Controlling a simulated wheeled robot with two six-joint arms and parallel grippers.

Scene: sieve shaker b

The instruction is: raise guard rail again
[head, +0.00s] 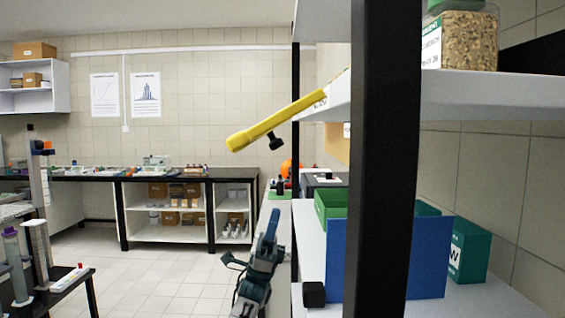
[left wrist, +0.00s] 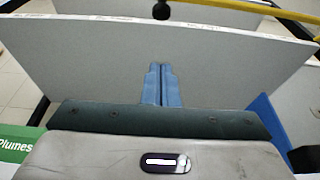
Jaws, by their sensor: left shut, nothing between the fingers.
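The yellow guard rail (head: 277,121) slants out from the white shelf in the head view, its free end lower and to the left. A black knob (head: 275,141) hangs under it. The rail also crosses the top right of the left wrist view (left wrist: 245,31), with the black knob (left wrist: 161,11) at the top centre. My left gripper (head: 271,216) is below the rail and apart from it. Its blue fingers (left wrist: 161,70) are together and empty in the left wrist view, in front of a pale grey board. My right gripper is in neither view.
A black shelf post (head: 382,160) stands right of the rail. A blue panel (head: 425,258) and green bins (head: 333,206) stand on the lower shelf. A jar of grains (head: 468,40) is on the upper shelf.

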